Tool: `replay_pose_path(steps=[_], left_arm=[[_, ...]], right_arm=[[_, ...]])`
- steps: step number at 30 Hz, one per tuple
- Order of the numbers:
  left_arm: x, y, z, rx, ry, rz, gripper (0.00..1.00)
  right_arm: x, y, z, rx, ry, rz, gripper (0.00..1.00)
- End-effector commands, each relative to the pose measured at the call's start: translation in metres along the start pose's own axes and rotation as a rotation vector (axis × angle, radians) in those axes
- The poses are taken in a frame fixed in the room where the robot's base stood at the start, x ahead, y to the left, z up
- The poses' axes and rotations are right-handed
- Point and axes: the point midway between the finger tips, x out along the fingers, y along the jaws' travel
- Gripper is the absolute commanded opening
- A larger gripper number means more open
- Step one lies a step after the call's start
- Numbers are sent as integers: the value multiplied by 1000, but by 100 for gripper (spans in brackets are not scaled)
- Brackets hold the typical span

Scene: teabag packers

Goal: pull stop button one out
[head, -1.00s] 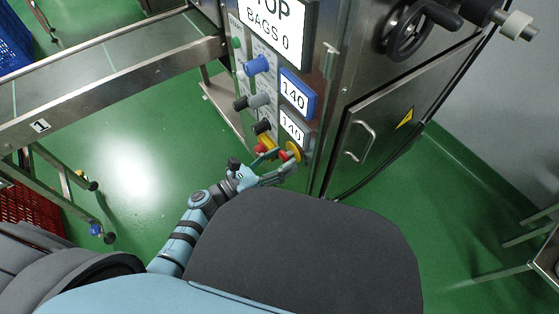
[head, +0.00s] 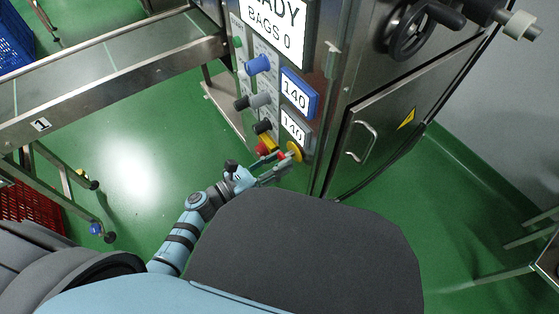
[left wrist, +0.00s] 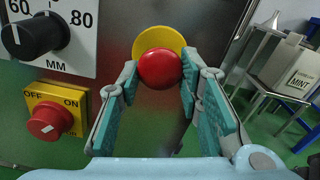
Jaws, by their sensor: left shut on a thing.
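The stop button is a round red mushroom head (left wrist: 160,68) on a yellow round base (left wrist: 148,42), low on the machine's control panel. In the head view its yellow base (head: 295,150) shows at the panel's lower right corner. My left gripper (head: 282,161) reaches it from below left. In the left wrist view its two teal-padded fingers (left wrist: 159,82) stand on either side of the red head and are shut on it. Exact finger contact is hard to see. The display (head: 272,28) ends in "ADY" above "BAGS 0". My right gripper is not in view.
Left of the button is a red rotary switch (left wrist: 48,122) on a yellow OFF/ON plate, with a black dial (left wrist: 36,36) above it. A conveyor (head: 110,70) runs to the left. A machine door with a handle (head: 361,140) is at right. Green floor is open below.

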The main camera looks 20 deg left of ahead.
Motion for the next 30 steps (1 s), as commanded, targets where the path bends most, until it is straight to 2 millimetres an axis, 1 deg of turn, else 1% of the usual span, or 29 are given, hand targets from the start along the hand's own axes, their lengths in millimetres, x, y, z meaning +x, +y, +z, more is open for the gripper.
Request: replay_pose_path(steps=[1, 3, 5, 13, 16, 17, 20, 24, 27, 30], left_arm=[[-1, 0, -1, -2, 2, 1, 34], [-1, 0, -1, -2, 2, 1, 45], [-1, 0, -1, -1, 2, 1, 54], [0, 0, -1, -1, 2, -1, 54], [-7, 0, -1, 0, 4, 0, 54], [-12, 0, -2, 0, 5, 0, 54], [-34, 0, -2, 0, 7, 0, 54], [-75, 0, -2, -1, 8, 0, 54], [-99, 0, -1, -1, 7, -1, 54], [-114, 0, -1, -1, 5, 0, 54]], right_arm=[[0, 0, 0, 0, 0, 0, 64], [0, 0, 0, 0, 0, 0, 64], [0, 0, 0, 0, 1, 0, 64], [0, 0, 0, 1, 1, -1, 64], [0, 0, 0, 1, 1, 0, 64], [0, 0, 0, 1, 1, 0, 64], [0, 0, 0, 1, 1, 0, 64], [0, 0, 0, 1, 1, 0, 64], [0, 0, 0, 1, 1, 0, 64], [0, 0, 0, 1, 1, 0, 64]])
